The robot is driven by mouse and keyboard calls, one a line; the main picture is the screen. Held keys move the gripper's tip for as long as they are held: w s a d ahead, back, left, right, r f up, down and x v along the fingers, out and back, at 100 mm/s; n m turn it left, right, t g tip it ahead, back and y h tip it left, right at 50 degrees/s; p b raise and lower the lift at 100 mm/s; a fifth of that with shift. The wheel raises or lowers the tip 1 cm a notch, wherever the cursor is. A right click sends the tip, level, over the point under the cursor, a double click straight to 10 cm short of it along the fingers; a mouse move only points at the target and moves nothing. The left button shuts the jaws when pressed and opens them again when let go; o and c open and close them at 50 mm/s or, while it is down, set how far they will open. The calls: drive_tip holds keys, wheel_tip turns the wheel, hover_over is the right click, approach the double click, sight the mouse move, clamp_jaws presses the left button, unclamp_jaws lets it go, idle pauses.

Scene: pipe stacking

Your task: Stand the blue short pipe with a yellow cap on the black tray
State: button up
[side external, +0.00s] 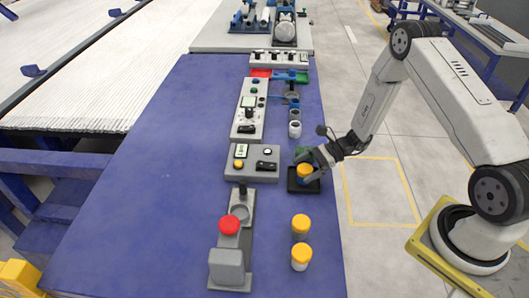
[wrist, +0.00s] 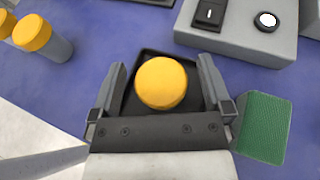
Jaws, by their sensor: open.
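The yellow-capped short pipe (side external: 304,170) stands upright on the black tray (side external: 304,190) in the side view, with a little of its blue body showing below the cap. In the wrist view its round yellow cap (wrist: 161,83) sits between the two fingers and hides the body. The tray (wrist: 150,53) shows behind and around it there. My gripper (side external: 303,163) is low at the tray, with its fingers on either side of the pipe. In the wrist view my gripper (wrist: 161,64) is open, with gaps between the fingers and the cap.
Two more yellow-capped pipes (side external: 300,226) (side external: 301,257) stand nearer on the blue table (side external: 150,210). A grey switch box (side external: 251,164) is left of the tray. A red-button stand (side external: 230,226) is nearer left. A green block (wrist: 262,127) is close beside my gripper.

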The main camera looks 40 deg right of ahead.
drive_tip(key=v, duration=1)
drive_tip(key=shift+s+d, duration=0.2)
drive_tip(key=shift+d, duration=0.1)
drive_tip(key=shift+r, duration=0.1)
drive_tip(key=s+a+r+n+g+h, duration=0.1)
drive_tip(key=s+a+r+n+h, duration=0.3)
drive_tip(key=n, duration=0.7)
drive_tip(key=s+a+r+n+g+h, duration=0.1)
drive_tip(key=s+a+r+n+h, duration=0.4)
drive_tip(key=a+r+n+h, duration=0.3)
drive_tip(key=shift+a+r+n, duration=0.35)
drive_tip(key=shift+r+n, duration=0.25)
drive_tip(key=shift+n, duration=1.1)
drive_tip(key=shift+s, duration=0.15)
